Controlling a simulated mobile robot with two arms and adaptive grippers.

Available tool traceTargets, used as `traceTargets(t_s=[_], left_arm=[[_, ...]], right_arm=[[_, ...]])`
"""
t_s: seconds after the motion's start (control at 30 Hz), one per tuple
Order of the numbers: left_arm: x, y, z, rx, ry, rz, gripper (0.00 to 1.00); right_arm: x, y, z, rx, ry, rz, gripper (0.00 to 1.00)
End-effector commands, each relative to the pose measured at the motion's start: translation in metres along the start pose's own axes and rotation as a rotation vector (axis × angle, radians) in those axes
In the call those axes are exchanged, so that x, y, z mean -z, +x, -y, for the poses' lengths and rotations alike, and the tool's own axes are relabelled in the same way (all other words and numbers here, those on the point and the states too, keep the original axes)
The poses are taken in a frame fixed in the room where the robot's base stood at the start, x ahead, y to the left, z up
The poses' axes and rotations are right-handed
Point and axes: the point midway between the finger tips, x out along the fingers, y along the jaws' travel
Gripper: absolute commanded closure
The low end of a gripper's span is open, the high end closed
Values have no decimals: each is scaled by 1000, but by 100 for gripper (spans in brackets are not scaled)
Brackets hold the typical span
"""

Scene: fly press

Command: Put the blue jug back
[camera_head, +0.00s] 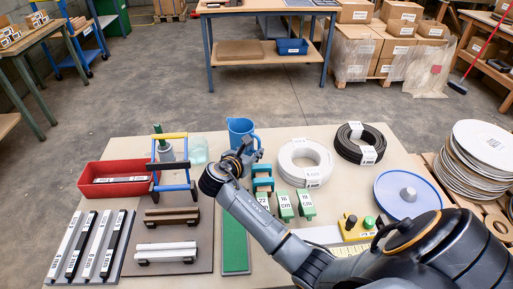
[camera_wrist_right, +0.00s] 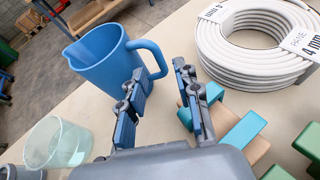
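The blue jug (camera_head: 240,127) stands upright near the far edge of the table in the head view. In the right wrist view the jug (camera_wrist_right: 97,57) is at the upper left, its handle (camera_wrist_right: 160,62) turned toward my gripper. My right gripper (camera_head: 247,147) is just on the near side of the jug. In the right wrist view the gripper (camera_wrist_right: 160,76) has its fingers apart, with the handle showing in the gap at the fingertips. I cannot tell whether the handle is between the fingers or just beyond them. My left gripper is not in view.
A clear greenish cup (camera_wrist_right: 58,144) stands left of the jug. A white cable coil (camera_head: 305,162), blue and wooden blocks (camera_wrist_right: 235,137) and green clamps (camera_head: 285,207) are to the right. A red tray (camera_head: 95,172) is at the left. Bare table lies around the jug.

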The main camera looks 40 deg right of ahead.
Motion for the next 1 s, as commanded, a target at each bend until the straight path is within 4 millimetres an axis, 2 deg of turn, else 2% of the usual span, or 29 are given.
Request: traceTargets(t_s=[0.03,0.2,0.4,1.0], left_arm=[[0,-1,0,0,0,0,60],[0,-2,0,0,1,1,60],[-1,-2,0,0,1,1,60],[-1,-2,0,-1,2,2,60]], right_arm=[[1,-13,-1,-3,2,-2,67],[0,-48,0,-2,2,-2,67],[0,-72,0,0,1,-1,67],[0,-77,0,1,0,0,67]])
